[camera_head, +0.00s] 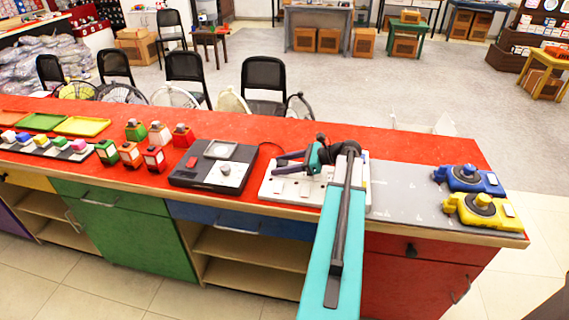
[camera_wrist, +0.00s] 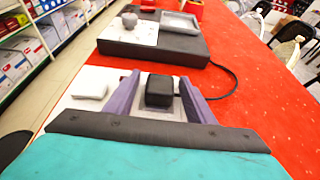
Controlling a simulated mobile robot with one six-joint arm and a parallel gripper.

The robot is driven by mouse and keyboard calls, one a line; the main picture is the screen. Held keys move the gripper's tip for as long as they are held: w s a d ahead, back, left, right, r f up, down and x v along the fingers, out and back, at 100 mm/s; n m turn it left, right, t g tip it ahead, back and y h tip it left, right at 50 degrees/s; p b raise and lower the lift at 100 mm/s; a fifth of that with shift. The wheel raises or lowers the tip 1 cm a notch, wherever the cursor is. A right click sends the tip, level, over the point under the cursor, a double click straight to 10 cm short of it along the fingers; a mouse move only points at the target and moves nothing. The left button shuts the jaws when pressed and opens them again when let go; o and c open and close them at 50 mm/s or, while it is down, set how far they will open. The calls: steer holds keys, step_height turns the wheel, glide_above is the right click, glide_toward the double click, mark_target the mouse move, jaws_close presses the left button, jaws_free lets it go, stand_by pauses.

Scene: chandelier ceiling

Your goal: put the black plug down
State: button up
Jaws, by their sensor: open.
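The black plug (camera_wrist: 160,91) is a small dark block. In the wrist view it sits upright on a light grey square of the white board (camera_wrist: 142,108), between the two purple fingers of my gripper (camera_wrist: 159,80). My gripper is open, with a finger on each side of the plug; whether either finger touches it I cannot tell. In the head view my gripper (camera_head: 279,162) reaches low over the white board (camera_head: 273,190) on the red counter. There the plug is too small and too covered to make out clearly.
A black device with a white panel (camera_head: 213,165) stands left of the board, its cable (camera_wrist: 232,82) on the counter. A white block (camera_wrist: 89,89) is beside the plug. A grey mat (camera_head: 410,190) with blue (camera_head: 469,179) and yellow (camera_head: 482,211) devices lies right.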

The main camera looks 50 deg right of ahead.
steer(key=shift+r, duration=0.1)
steer(key=b+v, duration=0.1)
steer(key=v, duration=1.1)
steer(key=shift+b, duration=0.35)
